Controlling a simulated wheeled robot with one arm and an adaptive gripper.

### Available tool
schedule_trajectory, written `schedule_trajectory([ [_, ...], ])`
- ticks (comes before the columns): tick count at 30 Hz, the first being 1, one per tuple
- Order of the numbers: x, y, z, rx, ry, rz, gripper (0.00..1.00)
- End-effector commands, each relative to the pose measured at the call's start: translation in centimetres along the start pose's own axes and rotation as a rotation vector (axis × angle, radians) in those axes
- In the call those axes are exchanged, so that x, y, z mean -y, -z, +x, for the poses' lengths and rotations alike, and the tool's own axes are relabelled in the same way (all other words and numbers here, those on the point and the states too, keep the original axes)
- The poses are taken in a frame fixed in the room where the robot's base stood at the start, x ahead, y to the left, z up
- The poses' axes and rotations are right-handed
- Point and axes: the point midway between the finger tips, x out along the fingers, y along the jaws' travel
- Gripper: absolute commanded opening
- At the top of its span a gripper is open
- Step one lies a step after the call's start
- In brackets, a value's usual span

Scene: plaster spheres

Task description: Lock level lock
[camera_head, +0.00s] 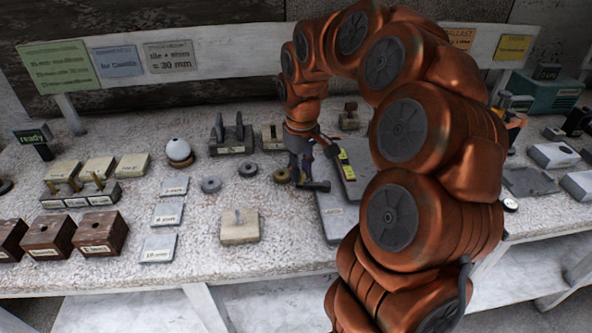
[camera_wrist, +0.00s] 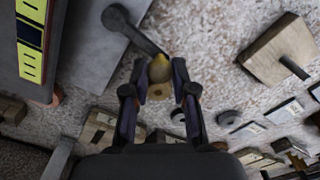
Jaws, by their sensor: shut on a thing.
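A dark grey lever (camera_wrist: 143,36) runs from a round hub beside the grey plate (camera_wrist: 85,50) to a brass knob (camera_wrist: 159,68). In the head view, the lever (camera_head: 318,186) shows low beside my gripper (camera_head: 302,170). In the wrist view, my gripper (camera_wrist: 161,75) has its two fingers on either side of the knob, shut on it. The level, a dark bar with a yellow label (camera_head: 347,172), lies on the grey plate (camera_head: 335,220); its yellow strips also show in the wrist view (camera_wrist: 31,62). My arm hides the plate's right part.
A brass ring (camera_head: 282,176) and grey rings (camera_head: 247,169) lie left of my gripper. A pale block with a peg (camera_head: 239,227) stands in front left. A white sphere (camera_head: 178,150) sits on a stand farther left. Open speckled tabletop lies between these things.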

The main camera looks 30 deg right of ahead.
Motion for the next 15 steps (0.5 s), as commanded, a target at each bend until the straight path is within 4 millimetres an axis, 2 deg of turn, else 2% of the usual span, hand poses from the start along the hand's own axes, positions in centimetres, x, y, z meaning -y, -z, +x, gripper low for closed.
schedule_trajectory([
  [8, 0.12, 0.11, -0.2, -0.005, 0.002, -0.001, 0.0],
  [9, 0.12, 0.1, -0.2, -0.005, 0.002, -0.001, 0.28],
  [12, 0.11, 0.08, -0.17, -0.003, 0.002, -0.001, 0.37],
  [15, 0.09, 0.04, -0.12, -0.002, 0.001, -0.001, 0.37],
])
